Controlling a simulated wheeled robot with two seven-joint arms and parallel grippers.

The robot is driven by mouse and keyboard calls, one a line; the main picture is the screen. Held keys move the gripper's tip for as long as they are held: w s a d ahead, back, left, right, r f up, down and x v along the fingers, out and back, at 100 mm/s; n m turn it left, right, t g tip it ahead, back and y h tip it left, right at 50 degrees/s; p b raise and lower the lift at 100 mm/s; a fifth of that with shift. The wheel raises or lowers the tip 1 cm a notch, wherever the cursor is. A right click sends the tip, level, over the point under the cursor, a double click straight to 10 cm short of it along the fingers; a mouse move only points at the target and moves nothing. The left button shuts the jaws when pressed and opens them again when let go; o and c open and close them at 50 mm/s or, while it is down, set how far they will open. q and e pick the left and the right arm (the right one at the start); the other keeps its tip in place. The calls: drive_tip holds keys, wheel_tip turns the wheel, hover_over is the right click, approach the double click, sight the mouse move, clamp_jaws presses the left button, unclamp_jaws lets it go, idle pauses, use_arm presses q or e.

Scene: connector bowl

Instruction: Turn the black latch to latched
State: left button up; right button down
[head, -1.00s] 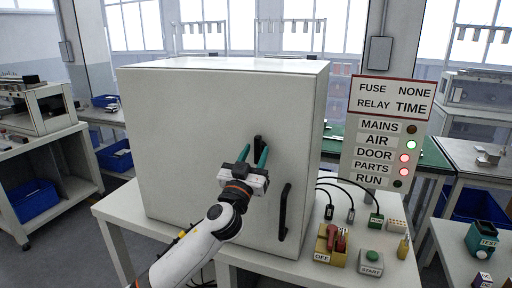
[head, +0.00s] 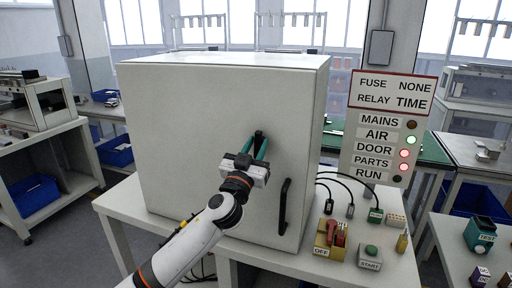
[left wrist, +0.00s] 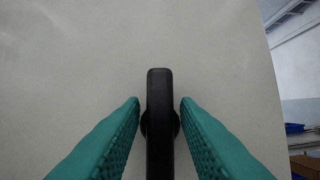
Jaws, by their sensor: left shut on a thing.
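The black latch (head: 259,135) is a short bar on the front of the large off-white cabinet (head: 190,130), above a black door handle (head: 283,207). In the left wrist view the latch (left wrist: 159,110) stands upright, with a round hub behind it. My left gripper (head: 256,148) has its two teal fingers on either side of the latch and is shut on it. The lower part of the latch is partly hidden by the gripper in the head view. My right gripper is not in view.
A sign board (head: 385,130) beside the cabinet shows AIR lit green, and DOOR and PARTS lit red. A yellow OFF switch box (head: 323,250) and a START button box (head: 369,258) sit on the white table (head: 290,262) to the right, with black cables behind.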

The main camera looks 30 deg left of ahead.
use_arm(q)
drive_tip(key=m+h+p, duration=0.1)
drive_tip(key=m+h, duration=0.1)
drive_tip(key=m, duration=0.2)
drive_tip(key=shift+r, duration=0.1)
drive_tip(key=m+h+p, duration=0.1)
drive_tip(key=m, duration=0.1)
drive_tip(key=m+h+p, duration=0.1)
drive_tip(key=m, duration=0.2)
drive_tip(key=shift+r+g+h+p, duration=0.1)
drive_tip(key=shift+g+h+p, duration=0.2)
drive_tip(key=m+g+h+p, duration=0.1)
drive_tip(key=m+p, duration=0.2)
drive_tip(key=m+g+h+p, duration=0.1)
drive_tip(key=m+p, duration=0.2)
drive_tip(key=m, duration=0.1)
drive_tip(key=m+g+h+p, duration=0.1)
drive_tip(key=m+p, duration=0.2)
drive_tip(key=shift+d+m, duration=0.1)
drive_tip(key=shift+m, duration=0.2)
drive_tip(key=shift+f+m+g+p, duration=0.25)
drive_tip(key=shift+m+g+p, duration=0.15)
drive_tip(key=shift+m+p, duration=0.75)
drive_tip(key=shift+f, duration=0.1)
drive_tip(key=o, duration=0.7)
